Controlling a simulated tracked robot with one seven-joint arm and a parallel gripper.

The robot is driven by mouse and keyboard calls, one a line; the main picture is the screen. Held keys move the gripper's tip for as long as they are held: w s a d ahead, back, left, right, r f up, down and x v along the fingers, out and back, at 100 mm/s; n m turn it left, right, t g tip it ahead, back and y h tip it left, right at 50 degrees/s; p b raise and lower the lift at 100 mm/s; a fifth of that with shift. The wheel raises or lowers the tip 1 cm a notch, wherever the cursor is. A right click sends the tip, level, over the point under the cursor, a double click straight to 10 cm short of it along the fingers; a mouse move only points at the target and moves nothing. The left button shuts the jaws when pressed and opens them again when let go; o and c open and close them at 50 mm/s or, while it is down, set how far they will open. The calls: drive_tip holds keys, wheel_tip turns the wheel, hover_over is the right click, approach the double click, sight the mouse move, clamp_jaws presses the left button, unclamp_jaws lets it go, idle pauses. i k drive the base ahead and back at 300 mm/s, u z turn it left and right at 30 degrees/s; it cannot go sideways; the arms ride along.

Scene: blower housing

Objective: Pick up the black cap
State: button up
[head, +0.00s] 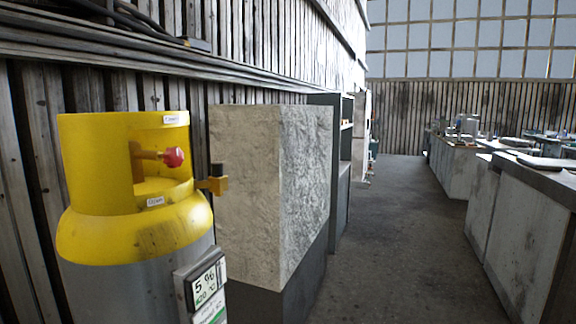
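A small black cap (217,170) sits upright on a brass fitting (217,185). The fitting sticks out from the right side of the yellow collar of a gas cylinder (135,235) at the left in the head view. The cap is in front of a pale rough block, with no hand or tool touching it. A red knob (174,157) on a brass stem shows inside the collar's opening. My gripper is not in view.
The pale block (270,190) stands on a dark base close behind the cylinder. A label box (203,287) hangs on the cylinder's front. A slatted wall (30,150) runs behind. Benches (520,230) line the right, with clear floor (390,220) between.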

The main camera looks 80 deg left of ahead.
sight(217, 167)
drive_tip(key=z, duration=0.1)
drive_tip(key=i, duration=1)
drive_tip(key=u, duration=3.65)
drive_tip(key=i, duration=0.95)
drive_tip(key=z, duration=0.15)
drive_tip(key=k, duration=0.6)
drive_tip(key=u, duration=0.1)
